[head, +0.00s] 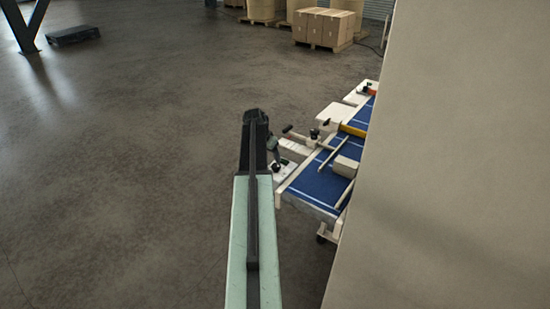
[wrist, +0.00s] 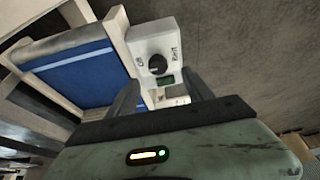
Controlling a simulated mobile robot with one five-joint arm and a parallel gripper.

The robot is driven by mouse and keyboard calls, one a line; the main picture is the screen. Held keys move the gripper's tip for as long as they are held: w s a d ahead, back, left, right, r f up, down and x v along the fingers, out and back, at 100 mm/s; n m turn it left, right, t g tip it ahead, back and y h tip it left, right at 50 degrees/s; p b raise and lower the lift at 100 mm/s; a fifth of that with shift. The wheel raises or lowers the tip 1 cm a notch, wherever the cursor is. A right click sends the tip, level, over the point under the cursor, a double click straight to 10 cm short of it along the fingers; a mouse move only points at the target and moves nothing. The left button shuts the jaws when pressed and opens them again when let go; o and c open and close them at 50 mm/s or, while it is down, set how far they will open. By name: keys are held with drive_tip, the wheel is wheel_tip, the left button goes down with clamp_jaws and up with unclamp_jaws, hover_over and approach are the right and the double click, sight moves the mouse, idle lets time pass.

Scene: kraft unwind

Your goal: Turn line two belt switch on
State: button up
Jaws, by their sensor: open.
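A pale switch box (wrist: 150,42) with a round black knob (wrist: 157,65) shows in the wrist view, beyond my fingers. I cannot read a line number. My gripper (wrist: 163,88) is open, its two dark fingers apart, with the knob seen just past the gap and nothing held. In the head view a pale box (head: 285,172) with a green spot sits at the conveyor's near left corner, beside my arm's dark end. My fingers are mostly hidden there.
The conveyor's blue belt (head: 319,184) carries a small carton (head: 345,167). Other pale boxes stand along its left side, one farther back (head: 364,89). A large beige surface (head: 460,170) blocks the right. Cartons (head: 323,28) stand far back.

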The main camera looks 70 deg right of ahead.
sight(276, 166)
drive_tip(key=b+x, duration=0.7)
drive_tip(key=x, duration=0.1)
drive_tip(key=shift+s+d+b, duration=0.15)
drive_tip(key=shift+s+b, duration=0.15)
drive_tip(key=shift+r, duration=0.1)
clamp_jaws()
